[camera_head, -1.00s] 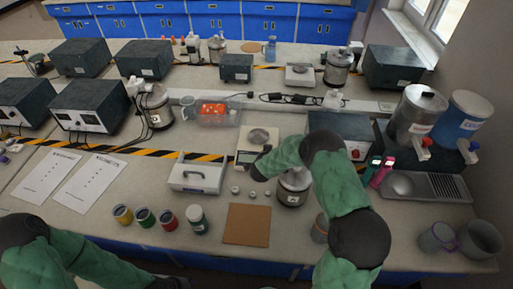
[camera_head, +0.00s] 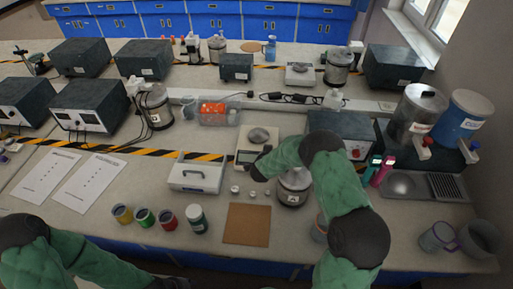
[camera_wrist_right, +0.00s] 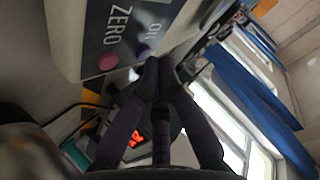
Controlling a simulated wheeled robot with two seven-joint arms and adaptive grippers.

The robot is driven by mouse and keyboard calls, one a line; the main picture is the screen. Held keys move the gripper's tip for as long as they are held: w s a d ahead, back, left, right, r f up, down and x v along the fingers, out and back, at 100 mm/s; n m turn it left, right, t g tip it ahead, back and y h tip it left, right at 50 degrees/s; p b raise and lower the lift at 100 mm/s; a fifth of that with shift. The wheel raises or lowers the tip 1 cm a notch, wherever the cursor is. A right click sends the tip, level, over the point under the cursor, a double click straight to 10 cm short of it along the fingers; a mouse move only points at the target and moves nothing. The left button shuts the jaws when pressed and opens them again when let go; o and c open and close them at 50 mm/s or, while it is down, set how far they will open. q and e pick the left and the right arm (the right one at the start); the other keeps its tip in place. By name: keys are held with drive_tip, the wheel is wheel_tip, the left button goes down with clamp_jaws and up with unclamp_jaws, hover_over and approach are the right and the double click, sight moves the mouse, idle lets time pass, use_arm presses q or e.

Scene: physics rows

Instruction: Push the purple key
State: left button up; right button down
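The balance (camera_head: 243,158) stands on the near bench with a round dish on top. Its front panel (camera_wrist_right: 90,35) fills the upper left of the right wrist view, with the words ZERO and ON. A pink key (camera_wrist_right: 108,62) sits by ZERO, and a small purple key (camera_wrist_right: 143,49) sits by ON. My right gripper (camera_wrist_right: 158,64) is shut and empty, its tips close beside the purple key; I cannot tell whether they touch. In the head view my right gripper (camera_head: 259,163) is at the balance's front, partly hidden. My left gripper (camera_head: 172,284) is at the bottom edge, its fingers unclear.
A metal pot (camera_head: 292,193) stands close to my right arm. A white case (camera_head: 198,177) is left of the balance, with small white weights (camera_head: 235,190) between. A brown board (camera_head: 247,224) lies in front. Several small jars (camera_head: 167,218) stand near the bench edge.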

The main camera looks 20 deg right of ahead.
drive_tip(key=shift+f, duration=0.25)
idle(0.4)
drive_tip(key=shift+r, duration=0.15)
drive_tip(key=shift+r+p, duration=0.4)
drive_tip(key=shift+r, duration=0.1)
drive_tip(key=r+p, duration=0.1)
drive_tip(key=r, duration=0.1)
drive_tip(key=r+p, duration=0.2)
drive_tip(key=s+r+p, duration=0.1)
drive_tip(key=shift+s+a+r+p, duration=0.1)
drive_tip(key=shift+a+r+p, duration=0.25)
drive_tip(key=shift+r+p, duration=0.05)
idle(0.4)
